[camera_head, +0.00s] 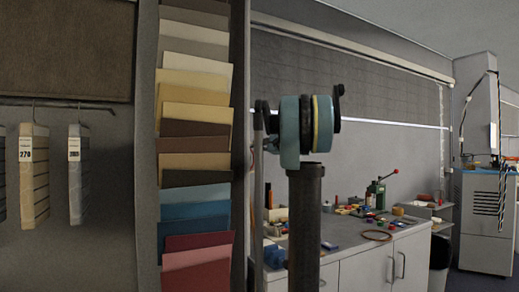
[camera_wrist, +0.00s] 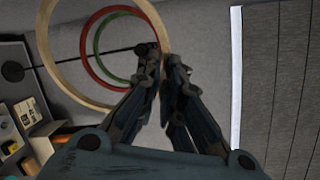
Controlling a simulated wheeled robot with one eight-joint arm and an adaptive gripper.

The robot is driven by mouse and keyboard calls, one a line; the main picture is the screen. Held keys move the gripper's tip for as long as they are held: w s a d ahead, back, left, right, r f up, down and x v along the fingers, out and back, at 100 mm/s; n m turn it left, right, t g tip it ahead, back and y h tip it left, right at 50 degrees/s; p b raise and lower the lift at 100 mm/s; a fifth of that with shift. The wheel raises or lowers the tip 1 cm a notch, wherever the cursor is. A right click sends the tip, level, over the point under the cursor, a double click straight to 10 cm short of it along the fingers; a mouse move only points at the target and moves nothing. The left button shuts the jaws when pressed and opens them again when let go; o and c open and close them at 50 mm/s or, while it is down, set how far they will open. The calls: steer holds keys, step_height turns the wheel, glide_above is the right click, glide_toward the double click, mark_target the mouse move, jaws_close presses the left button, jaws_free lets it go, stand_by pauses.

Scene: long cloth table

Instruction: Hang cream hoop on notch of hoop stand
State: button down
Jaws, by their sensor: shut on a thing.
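My gripper (camera_wrist: 164,68) shows in the wrist view with its dark fingers shut on the rim of the cream hoop (camera_wrist: 46,52). The hoop reaches out to the left from the fingertips, and its near rim is partly hidden by the fingers. A thin dark rod (camera_wrist: 70,60), which looks like part of the hoop stand, crosses behind the hoop. A red hoop (camera_wrist: 84,58) and a smaller green hoop (camera_wrist: 98,42) show inside the cream hoop's outline, near the rod. I cannot tell whether the cream hoop touches the rod. In the head view I cannot make out the gripper or the held hoop.
Small tools and boxes lie on a grey cabinet top (camera_head: 340,236), with a tan ring (camera_head: 377,235) near its front edge. Colour sample boards (camera_head: 196,150) stand at the left. A grey machine (camera_head: 488,220) stands far right. Boxes (camera_wrist: 20,115) show at the wrist view's left.

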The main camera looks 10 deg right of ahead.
steer(key=w+a+f, duration=0.1)
steer(key=w+a, duration=0.1)
steer(key=w, duration=0.4)
steer(key=shift+a, duration=0.15)
stand_by(0.7)
steer(key=shift+f, duration=0.1)
stand_by(0.5)
steer(key=c, duration=1.7)
jaws_free()
steer(key=shift+a, duration=0.1)
steer(key=shift+o, duration=0.2)
steer(key=v, duration=1.2)
steer(key=shift+d+f, duration=0.2)
